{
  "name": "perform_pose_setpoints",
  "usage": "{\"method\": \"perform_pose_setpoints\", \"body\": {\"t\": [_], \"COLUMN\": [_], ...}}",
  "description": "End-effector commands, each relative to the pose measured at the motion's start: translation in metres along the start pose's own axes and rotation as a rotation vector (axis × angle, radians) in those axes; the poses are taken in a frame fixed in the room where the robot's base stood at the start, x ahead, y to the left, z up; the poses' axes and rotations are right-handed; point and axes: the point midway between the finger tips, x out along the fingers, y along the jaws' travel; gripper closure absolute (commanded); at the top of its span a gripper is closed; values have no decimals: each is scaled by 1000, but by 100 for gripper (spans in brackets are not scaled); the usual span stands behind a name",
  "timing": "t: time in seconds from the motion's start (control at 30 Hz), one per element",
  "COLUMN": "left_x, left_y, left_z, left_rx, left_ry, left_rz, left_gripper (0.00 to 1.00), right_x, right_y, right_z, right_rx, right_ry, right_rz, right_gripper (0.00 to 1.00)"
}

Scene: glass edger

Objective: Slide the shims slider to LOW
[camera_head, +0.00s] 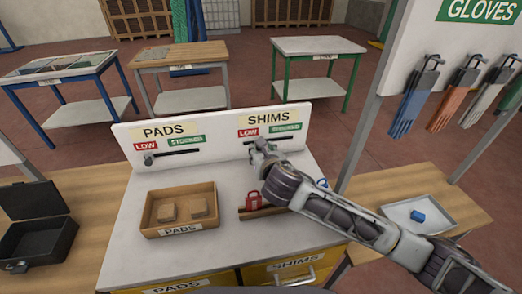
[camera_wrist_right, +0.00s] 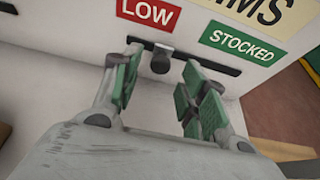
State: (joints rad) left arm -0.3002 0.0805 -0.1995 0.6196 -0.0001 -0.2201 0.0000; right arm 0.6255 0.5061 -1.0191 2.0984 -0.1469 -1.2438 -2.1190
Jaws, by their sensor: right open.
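The shims slider's dark knob (camera_wrist_right: 161,60) stands in a black slot (camera_wrist_right: 218,66) on the white panel, towards the slot's left end, below the red LOW label (camera_wrist_right: 148,12) and left of the green STOCKED label (camera_wrist_right: 243,42). My right gripper (camera_wrist_right: 162,75) is open, with its green-padded fingers on either side of the knob in the wrist view. Contact cannot be told. In the head view my right gripper (camera_head: 258,146) is at the panel under the SHIMS sign (camera_head: 268,118) and hides the knob. My left gripper is not in view.
The pads slider knob (camera_head: 149,158) is at the left of its own slot. A wooden pads bin (camera_head: 180,223) and a red object (camera_head: 253,201) stand on the bench. A black open case (camera_head: 38,240) is left, a white tray (camera_head: 441,229) with a blue item right.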

Motion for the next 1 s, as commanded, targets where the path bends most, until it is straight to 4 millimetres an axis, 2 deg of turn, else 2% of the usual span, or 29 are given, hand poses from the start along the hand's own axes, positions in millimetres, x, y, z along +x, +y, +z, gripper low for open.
{"method": "perform_pose_setpoints", "body": {"t": [0.3,0.63,0.93,1.0], "left_x": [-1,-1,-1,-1], "left_y": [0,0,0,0], "left_z": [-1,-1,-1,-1], "left_rx": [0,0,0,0], "left_ry": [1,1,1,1], "left_rz": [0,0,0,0], "left_gripper": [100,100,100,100], "right_x": [16,17,17,17], "right_y": [0,0,0,0], "right_z": [0,0,0,0], "right_rx": [1,0,0,0], "right_ry": [0,0,0,0], "right_rz": [0,0,0,0], "right_gripper": [57,58,97,100]}}
